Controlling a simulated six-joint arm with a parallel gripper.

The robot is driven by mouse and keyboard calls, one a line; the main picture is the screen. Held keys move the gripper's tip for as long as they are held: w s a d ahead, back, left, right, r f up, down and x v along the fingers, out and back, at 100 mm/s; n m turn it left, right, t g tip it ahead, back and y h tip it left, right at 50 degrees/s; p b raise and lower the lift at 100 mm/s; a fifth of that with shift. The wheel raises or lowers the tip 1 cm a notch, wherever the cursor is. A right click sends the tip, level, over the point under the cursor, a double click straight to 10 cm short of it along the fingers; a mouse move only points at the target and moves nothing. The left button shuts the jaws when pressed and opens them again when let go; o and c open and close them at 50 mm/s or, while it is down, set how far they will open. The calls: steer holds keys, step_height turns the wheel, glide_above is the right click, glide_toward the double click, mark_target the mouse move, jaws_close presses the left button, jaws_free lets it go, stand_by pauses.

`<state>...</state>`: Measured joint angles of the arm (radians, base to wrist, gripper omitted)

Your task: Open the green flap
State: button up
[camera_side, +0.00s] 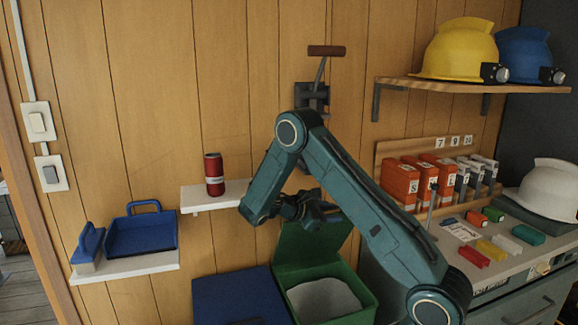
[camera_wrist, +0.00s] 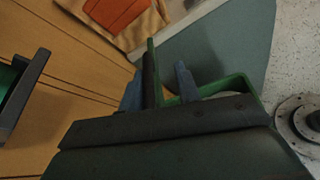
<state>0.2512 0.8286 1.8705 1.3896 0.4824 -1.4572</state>
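The green box (camera_side: 345,312) stands low near the wall with pale grey material inside. Its green flap (camera_side: 312,243) is raised and stands up at the back, so the box is open. My gripper (camera_side: 310,212) is at the flap's top edge. In the wrist view the flap (camera_wrist: 150,62) shows edge-on between the two blue-grey fingers of my gripper (camera_wrist: 160,88). It is close to the left finger, with a gap to the right finger. The fingers are apart. My wrist hides most of the box in the wrist view.
A blue box lid (camera_side: 238,297) is left of the green box. A white shelf (camera_side: 200,199) with a red can (camera_side: 214,175) is above left. A lever (camera_side: 318,75) is on the wall behind my arm. A cluttered counter (camera_side: 470,245) is at right.

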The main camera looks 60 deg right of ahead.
steer(key=s+a+f+m, duration=0.1)
steer(key=s+a+f, duration=0.2)
steer(key=f, duration=0.4)
steer(key=s+a+f+m+h, duration=0.1)
steer(key=s+a+f, duration=0.3)
steer(key=f, duration=0.4)
steer(key=s+a+f+m+t, duration=0.1)
steer(key=s+a+f, duration=0.3)
steer(key=f, duration=0.4)
steer(key=shift+f+h, duration=0.25)
steer(key=shift+h, duration=0.15)
steer(key=shift+w+a, duration=0.1)
steer(key=r+v, duration=0.1)
steer(key=v, duration=1.3)
steer(key=shift+d+r, duration=0.25)
steer(key=shift+d, duration=0.05)
steer(key=shift+d, duration=0.1)
